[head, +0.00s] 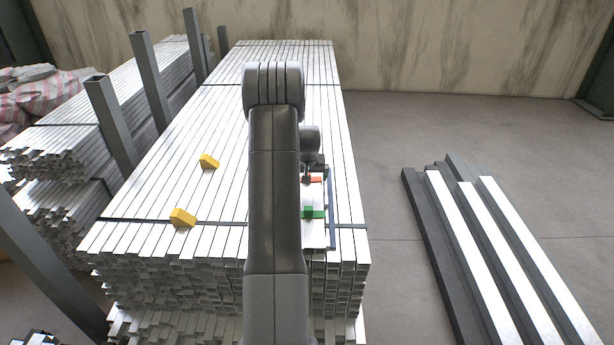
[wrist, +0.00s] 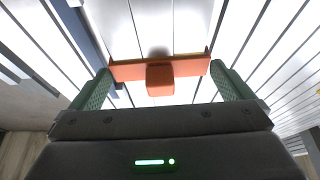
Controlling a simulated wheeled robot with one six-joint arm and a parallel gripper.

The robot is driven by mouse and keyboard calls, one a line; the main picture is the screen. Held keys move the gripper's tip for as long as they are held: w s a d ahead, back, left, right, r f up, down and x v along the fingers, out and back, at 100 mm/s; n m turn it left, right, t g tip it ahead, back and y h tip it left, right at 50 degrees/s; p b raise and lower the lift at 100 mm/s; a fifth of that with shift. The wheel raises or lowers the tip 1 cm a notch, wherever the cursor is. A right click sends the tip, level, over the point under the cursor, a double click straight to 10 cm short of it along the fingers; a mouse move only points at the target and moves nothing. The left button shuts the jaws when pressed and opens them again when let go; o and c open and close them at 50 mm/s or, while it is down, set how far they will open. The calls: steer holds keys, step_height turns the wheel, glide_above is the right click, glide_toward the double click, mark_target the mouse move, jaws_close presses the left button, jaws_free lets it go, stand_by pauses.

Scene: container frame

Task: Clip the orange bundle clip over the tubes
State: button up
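The orange bundle clip (wrist: 160,72) is a flat orange bar with a raised block in its middle. In the wrist view it spans the gap between the green-padded fingertips of my gripper (wrist: 160,68), and its ends meet both pads. It lies across or just above the white tubes (wrist: 142,25); whether it is seated on them is unclear. In the head view a bit of the orange clip (head: 316,179) shows right of my arm, beside my dark gripper (head: 308,176). My arm hides much of that area.
Two yellow blocks (head: 209,161) (head: 183,217) lie on the stack at left. Grey posts (head: 149,80) stand left; dark and white bars (head: 480,240) lie on the floor right.

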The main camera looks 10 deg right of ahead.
steer(key=p+v, duration=0.1)
steer(key=v, duration=1.2)
steer(key=shift+s+r, duration=0.15)
steer(key=shift+r, duration=0.25)
steer(key=b+x, duration=0.1)
steer(key=x, duration=1.2)
steer(key=shift+f, duration=0.35)
steer(key=shift+w+r, duration=0.2)
steer(key=shift+r, duration=0.1)
